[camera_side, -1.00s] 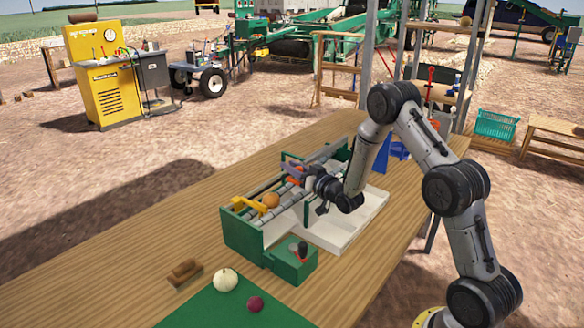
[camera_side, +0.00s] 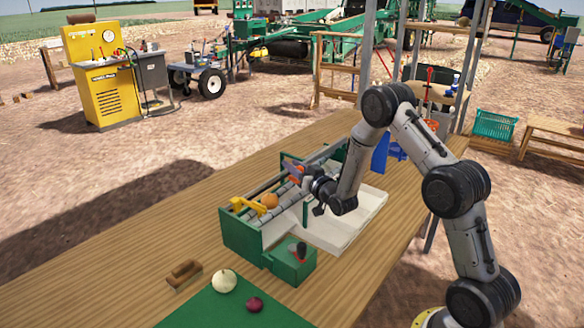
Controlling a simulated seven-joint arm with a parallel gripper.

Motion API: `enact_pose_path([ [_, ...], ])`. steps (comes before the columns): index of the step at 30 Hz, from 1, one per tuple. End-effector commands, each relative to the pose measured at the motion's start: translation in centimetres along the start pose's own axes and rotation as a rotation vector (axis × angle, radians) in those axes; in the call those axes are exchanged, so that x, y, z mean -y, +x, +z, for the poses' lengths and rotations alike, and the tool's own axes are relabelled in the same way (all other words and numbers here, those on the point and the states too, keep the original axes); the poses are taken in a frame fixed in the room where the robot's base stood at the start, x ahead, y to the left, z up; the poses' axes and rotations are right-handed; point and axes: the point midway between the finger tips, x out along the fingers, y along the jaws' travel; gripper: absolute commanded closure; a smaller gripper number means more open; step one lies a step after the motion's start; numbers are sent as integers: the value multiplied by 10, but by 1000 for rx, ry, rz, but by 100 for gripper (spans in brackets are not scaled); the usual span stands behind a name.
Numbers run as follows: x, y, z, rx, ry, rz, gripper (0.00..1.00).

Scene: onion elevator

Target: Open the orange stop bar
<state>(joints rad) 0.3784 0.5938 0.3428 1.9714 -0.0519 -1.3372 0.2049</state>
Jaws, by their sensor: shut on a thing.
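The green elevator box (camera_side: 238,236) stands on the wooden table with a roller conveyor along its top. A small orange part, which I take to be the orange stop bar (camera_side: 297,172), shows at the far part of the conveyor, mostly hidden by my fingers. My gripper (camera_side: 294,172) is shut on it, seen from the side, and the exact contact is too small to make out. A brown-orange onion (camera_side: 270,200) rests on the rollers nearer the camera. A yellow bar (camera_side: 248,206) crosses the conveyor's near end.
A white tray (camera_side: 345,232) adjoins the box on the right. A green control box with a dark lever (camera_side: 299,250) stands in front. A white onion (camera_side: 224,281) and a red onion (camera_side: 255,304) lie on a green mat (camera_side: 212,308). A brush (camera_side: 184,273) lies left. The left tabletop is clear.

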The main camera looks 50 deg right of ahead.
Motion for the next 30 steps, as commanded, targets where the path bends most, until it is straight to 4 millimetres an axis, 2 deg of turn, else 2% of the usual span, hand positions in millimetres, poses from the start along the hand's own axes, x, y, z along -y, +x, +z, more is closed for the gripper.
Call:
enact_pose_path([
  [7,-1,0,0,-1,0,3,100],
  [8,-1,0,0,-1,0,3,65],
  [12,0,0,0,-1,0,2,40],
  [23,-1,0,0,2,1,-10,39],
  [30,8,-4,2,26,1,-126,39],
])
